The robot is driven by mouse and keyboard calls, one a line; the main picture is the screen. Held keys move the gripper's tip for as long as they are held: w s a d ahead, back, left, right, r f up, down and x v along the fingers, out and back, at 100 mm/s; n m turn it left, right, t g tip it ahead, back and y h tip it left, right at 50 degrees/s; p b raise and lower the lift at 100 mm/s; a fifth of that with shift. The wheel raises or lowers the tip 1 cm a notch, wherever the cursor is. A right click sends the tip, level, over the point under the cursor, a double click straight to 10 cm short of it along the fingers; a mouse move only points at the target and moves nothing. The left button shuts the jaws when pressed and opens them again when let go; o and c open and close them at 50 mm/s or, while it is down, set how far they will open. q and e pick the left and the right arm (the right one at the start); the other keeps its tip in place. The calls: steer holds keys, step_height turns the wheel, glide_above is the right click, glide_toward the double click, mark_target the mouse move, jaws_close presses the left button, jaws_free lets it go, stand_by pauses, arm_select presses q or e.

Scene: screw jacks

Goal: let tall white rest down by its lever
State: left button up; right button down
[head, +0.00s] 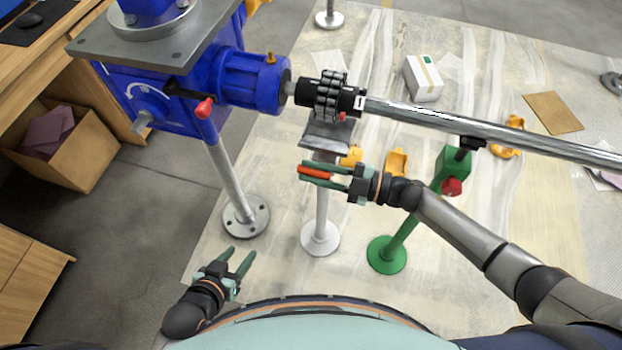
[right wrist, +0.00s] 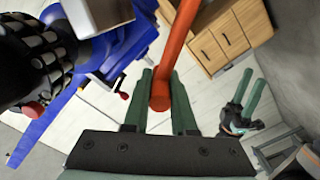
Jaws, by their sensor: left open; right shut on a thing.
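The tall white rest (head: 321,205) stands upright on a round white base, with a grey head (head: 328,133) under the black coupling of the steel shaft. I cannot tell whether the head touches the coupling. Its orange-red lever (head: 314,173) lies between the fingers of my right gripper (head: 325,177). The right wrist view shows the lever (right wrist: 177,50) as a rod clasped between the green fingertips (right wrist: 160,92). The lever's joint to the rest is hidden. My left gripper (head: 240,264) is open and empty, low at the left, apart from the rest.
A blue gearbox (head: 165,100) with a red-knobbed handle stands left. The steel shaft (head: 450,118) runs right from the coupling (head: 335,97). A green rest (head: 388,253) with a red knob stands right of the white one. Yellow parts and a white box (head: 422,78) lie beyond.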

steer(key=shift+w+d+r, duration=0.25)
steer(key=shift+w+r, duration=0.25)
steer(key=shift+w, duration=0.3)
steer(key=c, duration=0.7)
jaws_free()
steer(key=shift+f, duration=0.1)
steer(key=shift+s, duration=0.1)
steer(key=v, duration=1.2)
steer(key=shift+d, duration=0.25)
